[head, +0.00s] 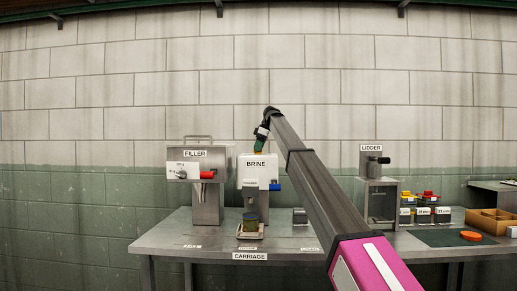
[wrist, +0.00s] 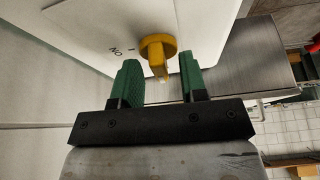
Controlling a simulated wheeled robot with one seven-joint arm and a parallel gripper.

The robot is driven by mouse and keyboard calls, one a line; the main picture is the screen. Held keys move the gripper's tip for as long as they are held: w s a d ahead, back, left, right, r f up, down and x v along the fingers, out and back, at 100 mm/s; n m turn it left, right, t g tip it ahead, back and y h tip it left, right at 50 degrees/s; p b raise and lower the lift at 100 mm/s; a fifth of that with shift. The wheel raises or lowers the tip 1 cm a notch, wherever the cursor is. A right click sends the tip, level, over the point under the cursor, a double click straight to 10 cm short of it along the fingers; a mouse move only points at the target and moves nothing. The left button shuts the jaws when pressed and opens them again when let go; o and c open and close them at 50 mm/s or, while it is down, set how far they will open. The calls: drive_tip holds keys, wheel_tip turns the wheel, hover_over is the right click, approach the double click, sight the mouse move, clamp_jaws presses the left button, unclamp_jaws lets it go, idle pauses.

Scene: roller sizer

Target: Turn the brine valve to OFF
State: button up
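The white brine unit (head: 257,170) stands on the metal table, with a blue part on its right side. The wrist view shows its white face (wrist: 125,28) close up, with an upside-down "ON" mark on it. The yellow brine valve knob (wrist: 157,46) sticks out of this face, its handle pointing toward my gripper. My gripper (wrist: 160,62) is open, its green fingers on either side of the knob with gaps to both. In the head view my gripper (head: 260,144) is at the top of the brine unit. The knob is hard to make out there.
The filler (head: 207,190), with a red handle, stands left of the brine unit.

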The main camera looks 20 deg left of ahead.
drive_tip(key=v, duration=1)
drive_tip(key=shift+r, duration=0.35)
drive_tip(key=shift+d, duration=0.15)
